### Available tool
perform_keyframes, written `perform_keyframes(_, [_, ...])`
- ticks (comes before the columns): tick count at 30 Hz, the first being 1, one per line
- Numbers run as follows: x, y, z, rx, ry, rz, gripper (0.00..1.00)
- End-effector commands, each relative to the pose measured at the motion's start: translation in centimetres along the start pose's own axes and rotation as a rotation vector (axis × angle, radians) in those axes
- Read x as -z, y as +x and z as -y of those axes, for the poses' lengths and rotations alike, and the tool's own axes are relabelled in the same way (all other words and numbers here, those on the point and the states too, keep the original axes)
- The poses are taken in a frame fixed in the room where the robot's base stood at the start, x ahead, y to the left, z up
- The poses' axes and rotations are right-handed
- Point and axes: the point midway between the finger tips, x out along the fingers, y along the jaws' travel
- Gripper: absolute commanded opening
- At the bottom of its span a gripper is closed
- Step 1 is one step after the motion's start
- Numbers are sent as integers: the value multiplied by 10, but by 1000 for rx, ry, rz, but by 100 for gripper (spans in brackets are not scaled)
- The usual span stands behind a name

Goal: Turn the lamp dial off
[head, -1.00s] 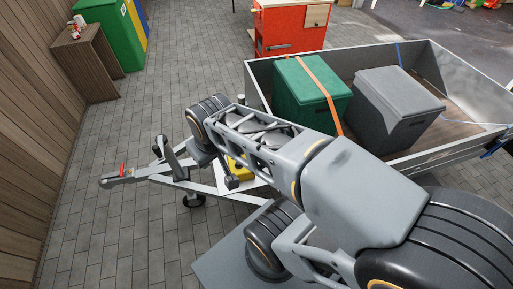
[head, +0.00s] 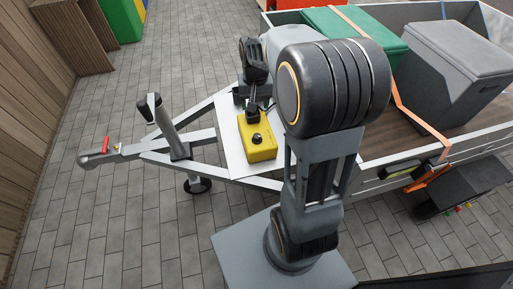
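A yellow box (head: 262,153) sits on a white plate at the front of the trailer, in the head view. A small round black dial (head: 256,138) is on its top face. Which way the dial is turned is too small to tell. No lamp can be made out for sure. My gripper (head: 253,117) is dark and lies just behind the dial, over the box's far edge. Whether it touches the box, and whether its fingers are open or shut, I cannot tell.
The grey trailer (head: 462,142) holds a green bin (head: 350,24) and a grey bin (head: 455,75), with an orange strap (head: 352,20) over the green one. The drawbar (head: 130,151) and an upright post (head: 165,125) stand left of the box. Paving at left is clear.

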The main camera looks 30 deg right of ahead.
Motion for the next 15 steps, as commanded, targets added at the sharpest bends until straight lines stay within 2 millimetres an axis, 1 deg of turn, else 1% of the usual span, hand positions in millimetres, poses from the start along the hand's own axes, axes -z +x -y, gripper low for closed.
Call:
perform_keyframes(1, [6,26,-3,-2,16,12,60])
perform_keyframes(3, [12,40,-5,-5,31,22,60])
perform_keyframes(6, [18,52,-8,-7,45,33,60])
perform_keyframes(11, [20,71,-9,-9,54,42,60])
perform_keyframes(15, [19,94,-9,-9,54,44,60])
